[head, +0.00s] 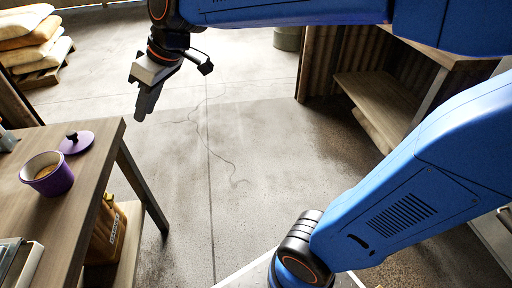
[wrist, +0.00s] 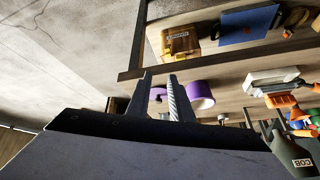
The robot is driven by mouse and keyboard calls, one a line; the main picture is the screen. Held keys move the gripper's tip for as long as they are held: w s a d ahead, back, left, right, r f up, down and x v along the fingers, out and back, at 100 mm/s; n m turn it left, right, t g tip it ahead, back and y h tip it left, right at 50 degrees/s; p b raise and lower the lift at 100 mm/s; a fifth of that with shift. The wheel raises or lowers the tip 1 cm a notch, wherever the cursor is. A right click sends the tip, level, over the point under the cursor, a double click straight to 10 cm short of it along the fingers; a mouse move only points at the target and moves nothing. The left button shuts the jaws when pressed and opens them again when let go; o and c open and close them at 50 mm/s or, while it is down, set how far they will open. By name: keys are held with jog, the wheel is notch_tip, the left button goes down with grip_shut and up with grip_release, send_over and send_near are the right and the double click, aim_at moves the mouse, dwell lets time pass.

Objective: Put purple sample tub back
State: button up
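The purple sample tub (head: 49,180) stands upright on the wooden table at the left of the head view, its top open and tan material inside. In the wrist view the tub (wrist: 201,96) shows just right of the fingers. A purple lid (head: 77,143) with a dark knob lies on the table behind the tub; part of it shows between and behind the fingers in the wrist view. My gripper (head: 143,112) hangs in the air right of the table, apart from tub and lid. Its fingers (wrist: 160,76) are apart with nothing held between them.
The table (head: 66,225) has a lower shelf with a labelled yellow-brown container (head: 106,232). A dark bottle marked COB (wrist: 301,161) and orange-handled items (wrist: 284,101) show in the wrist view. Sacks (head: 30,38) lie on a pallet at the back left.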

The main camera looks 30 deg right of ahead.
jog(key=s+d+f+m+h, duration=0.1)
jog(key=s+d+f+m, duration=0.2)
jog(key=s+d, duration=0.2)
jog(key=s+d+f+m+h, duration=0.2)
jog(key=s+d+f, duration=0.2)
jog(key=d, duration=0.6)
jog(key=s+d+f+m+t+h, duration=0.1)
jog(key=s+d+f+m+h, duration=0.1)
jog(key=s+d, duration=0.5)
notch_tip(320, 180, down, 2)
jog(key=shift+s+d+f+m, duration=0.25)
jog(key=shift+s+m, duration=0.5)
jog(key=shift+m, duration=0.05)
